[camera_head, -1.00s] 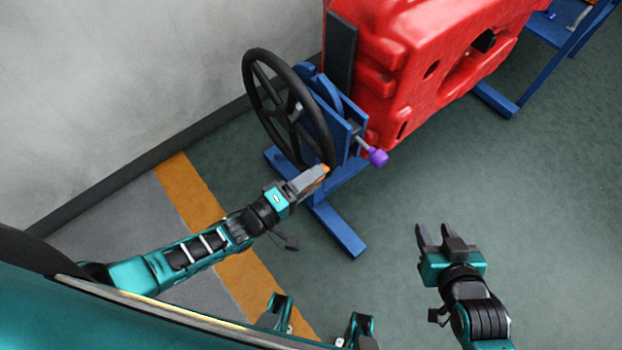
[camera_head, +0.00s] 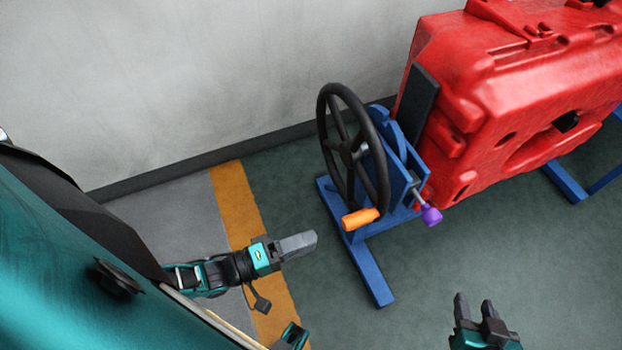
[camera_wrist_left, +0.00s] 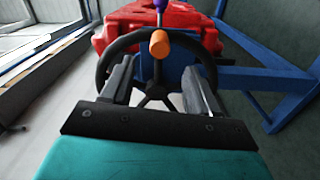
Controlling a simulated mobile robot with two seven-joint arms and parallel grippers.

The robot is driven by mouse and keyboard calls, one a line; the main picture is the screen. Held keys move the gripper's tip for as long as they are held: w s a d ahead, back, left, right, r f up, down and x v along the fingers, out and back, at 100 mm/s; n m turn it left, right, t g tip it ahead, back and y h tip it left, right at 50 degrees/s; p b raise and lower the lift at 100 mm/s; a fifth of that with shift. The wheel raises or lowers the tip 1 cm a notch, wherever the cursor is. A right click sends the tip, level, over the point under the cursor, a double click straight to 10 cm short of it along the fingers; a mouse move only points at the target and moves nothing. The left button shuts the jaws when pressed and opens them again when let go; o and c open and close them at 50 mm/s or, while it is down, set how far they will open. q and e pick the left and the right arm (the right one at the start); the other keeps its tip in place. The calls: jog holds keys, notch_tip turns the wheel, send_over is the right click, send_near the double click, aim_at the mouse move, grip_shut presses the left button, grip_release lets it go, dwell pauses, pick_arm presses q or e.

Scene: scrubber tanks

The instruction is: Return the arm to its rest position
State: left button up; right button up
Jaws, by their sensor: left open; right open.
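My left gripper (camera_head: 298,246) is to the left of the black wheel (camera_head: 343,150), apart from it and empty. In the left wrist view my left gripper (camera_wrist_left: 158,88) has its two fingers spread, with the wheel (camera_wrist_left: 112,52) beyond them. The wheel's orange handle (camera_head: 361,218) is free of the gripper; it also shows in the left wrist view (camera_wrist_left: 160,43). My right gripper (camera_head: 474,312) is open and empty at the lower right of the head view, over the floor.
The wheel stands on a blue frame (camera_head: 372,270) with a purple knob (camera_head: 431,215). A large red tank (camera_head: 500,95) is behind it. A grey wall (camera_head: 200,80) runs along the back left. The green floor at right front (camera_head: 545,260) is clear.

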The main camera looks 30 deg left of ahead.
dwell(0.4)
pick_arm(q)
jog(key=w+d+m+y, duration=0.1)
jog(key=w+d+r+m+y, duration=0.1)
jog(key=m, duration=0.1)
jog(key=d+r+m+y, duration=0.1)
jog(key=shift+w+d+r+m+g+y, duration=0.1)
jog(key=shift+w+d+m+g+y, duration=0.2)
jog(key=shift+w+d+y, duration=0.1)
jog(key=a+r+m+g+y, duration=0.2)
jog(key=a+r+m+y, duration=0.1)
jog(key=a+m+y, duration=0.2)
jog(key=shift+s+a+m+g, duration=0.25)
jog(key=shift+m+g, duration=0.15)
jog(key=shift+m, duration=0.5)
